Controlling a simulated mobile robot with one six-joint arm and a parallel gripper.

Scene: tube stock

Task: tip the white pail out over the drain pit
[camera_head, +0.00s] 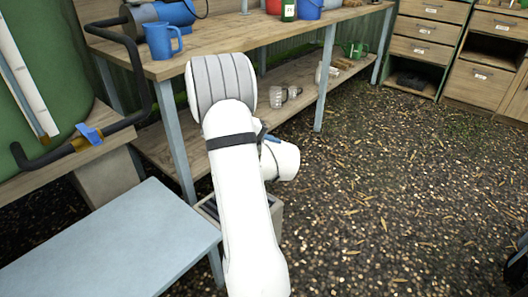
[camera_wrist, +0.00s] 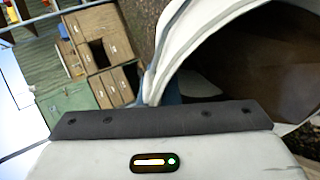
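The white pail (camera_wrist: 190,35) fills the upper right of the wrist view, close in front of my gripper (camera_wrist: 185,92). Its curved rim and dark brown inside show; I cannot tell what is in it. Blue finger parts sit at the pail's wall, one on either side of the rim, so my gripper appears shut on it. The fingers are partly hidden behind the dark bar of the gripper body. In the head view my white arm hides most of the gripper and pail. No drain pit can be made out.
A wooden bench (camera_head: 230,40) with a blue jug (camera_head: 162,40) and several pails stands behind my arm. A pale blue table top (camera_head: 110,245) is at lower left. A grey box (camera_head: 276,212) stands partly behind my arm. Drawer cabinets (camera_head: 420,50) stand at the back right. The gravel floor (camera_head: 390,190) is open.

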